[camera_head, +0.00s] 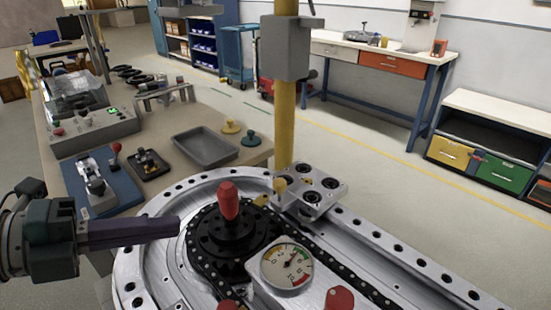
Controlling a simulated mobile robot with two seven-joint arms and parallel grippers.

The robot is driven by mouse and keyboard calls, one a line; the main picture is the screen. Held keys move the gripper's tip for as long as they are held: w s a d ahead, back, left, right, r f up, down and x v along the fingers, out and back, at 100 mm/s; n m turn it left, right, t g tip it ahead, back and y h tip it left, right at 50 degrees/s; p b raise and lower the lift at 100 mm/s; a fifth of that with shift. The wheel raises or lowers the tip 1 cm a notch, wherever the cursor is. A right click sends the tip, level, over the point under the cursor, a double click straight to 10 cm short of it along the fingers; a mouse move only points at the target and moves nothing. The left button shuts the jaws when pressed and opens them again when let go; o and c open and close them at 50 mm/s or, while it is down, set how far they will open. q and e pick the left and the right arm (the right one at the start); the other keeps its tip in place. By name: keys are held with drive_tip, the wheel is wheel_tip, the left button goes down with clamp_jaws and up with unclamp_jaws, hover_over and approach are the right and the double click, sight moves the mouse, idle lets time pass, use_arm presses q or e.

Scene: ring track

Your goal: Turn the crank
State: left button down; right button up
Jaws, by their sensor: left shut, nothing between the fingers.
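The likely crank is a black round hub (226,238) with an upright red handle (229,200), on the silver ring track (385,240) in the middle of the view. My left gripper (176,226) comes in from the left, pointing right. Its fingers are shut with nothing between them. The fingertips are left of the hub and appear apart from the red handle. A pressure-style gauge (286,267) sits just right of and in front of the hub. My right gripper is not in view.
Two more red knobs show at the bottom edge, one right of the gauge (339,298). A yellow post (284,120) stands behind the track beside a metal block (312,190). A bench (125,185) behind left holds a grey tray (206,147), a control box (95,130) and levers.

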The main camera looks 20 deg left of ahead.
sight(229, 204)
use_arm(q)
drive_tip(key=shift+r+x, duration=0.2)
drive_tip(key=shift+x, duration=0.6)
drive_tip(key=shift+r+x, duration=0.15)
drive_tip(key=shift+x, duration=0.6)
drive_tip(key=shift+r+x, duration=0.2)
drive_tip(key=shift+x, duration=0.6)
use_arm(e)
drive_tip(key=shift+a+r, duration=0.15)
use_arm(q)
drive_tip(key=shift+w+d+y+p, duration=0.15)
drive_tip(key=shift+y+p, duration=0.15)
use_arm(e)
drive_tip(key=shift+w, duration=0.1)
